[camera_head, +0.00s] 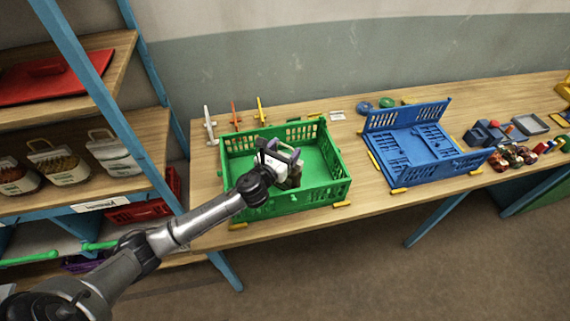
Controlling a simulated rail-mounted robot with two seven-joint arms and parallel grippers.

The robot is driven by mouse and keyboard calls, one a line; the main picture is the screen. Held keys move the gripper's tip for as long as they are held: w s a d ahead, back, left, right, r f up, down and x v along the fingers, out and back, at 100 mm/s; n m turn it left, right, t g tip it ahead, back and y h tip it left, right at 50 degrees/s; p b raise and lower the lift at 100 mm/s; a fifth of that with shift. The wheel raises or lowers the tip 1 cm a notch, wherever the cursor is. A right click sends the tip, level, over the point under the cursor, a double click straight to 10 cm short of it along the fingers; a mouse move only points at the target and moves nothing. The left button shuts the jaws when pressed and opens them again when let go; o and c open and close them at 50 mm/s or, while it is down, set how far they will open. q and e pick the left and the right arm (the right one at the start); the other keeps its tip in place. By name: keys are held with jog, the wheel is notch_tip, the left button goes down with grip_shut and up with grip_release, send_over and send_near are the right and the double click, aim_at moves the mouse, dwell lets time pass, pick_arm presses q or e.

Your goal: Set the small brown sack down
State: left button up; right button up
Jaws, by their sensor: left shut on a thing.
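My left gripper (287,158) is over the green crate (318,195), with its jaws down inside the crate's walls. It is shut on a small, dull brownish thing (293,178), which I take to be the small brown sack. The gripper and wrist cover most of it. I cannot tell whether it touches the crate floor. The rest of the crate floor that shows is bare. My right gripper is not in view.
A blue crate (452,153) with one side raised stands to the right on the wooden table (222,238). Small goods (513,155) lie farther right. Upright coloured pegs (235,115) stand behind the green crate. A shelf with filled bags (58,165) is at left.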

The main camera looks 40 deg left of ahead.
pick_arm(q)
jog(key=shift+f+b, duration=0.6)
jog(key=shift+f, duration=1.7)
jog(key=o, duration=1.2)
jog(key=shift+f, duration=0.25)
jog(key=o, duration=0.4)
jog(key=shift+o, duration=0.2)
jog(key=shift+r, duration=0.1)
jog(key=shift+r, duration=0.1)
jog(key=s, duration=0.4)
jog(key=s+d, duration=0.1)
jog(key=s, duration=0.6)
jog(key=shift+s+d, duration=0.25)
jog(key=shift+s, duration=0.15)
